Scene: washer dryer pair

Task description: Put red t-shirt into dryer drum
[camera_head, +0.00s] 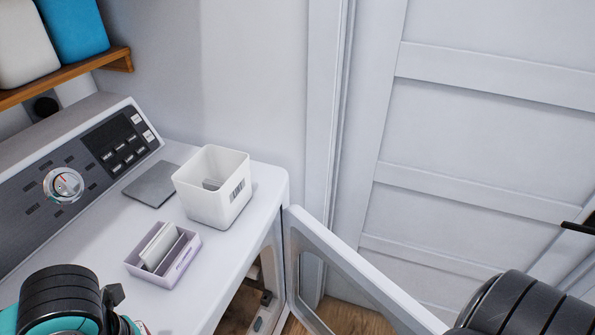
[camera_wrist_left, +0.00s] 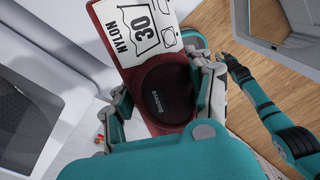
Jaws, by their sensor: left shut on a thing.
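A dark red piece with a white "NYLON 30" label (camera_wrist_left: 147,30), which looks like the red t-shirt (camera_wrist_left: 184,78), is in the left wrist view. My left gripper (camera_wrist_left: 160,82) is shut on it, with one finger on each side. The drum interior cannot be made out.
On the machine top stand a white bin (camera_head: 213,203), a small lilac box (camera_head: 180,272) and a flat grey plate (camera_head: 151,184). A shelf (camera_head: 88,72) with containers is at upper left. A panelled white door (camera_head: 455,130) is behind. Wooden floor (camera_wrist_left: 205,18) shows beside the machine.

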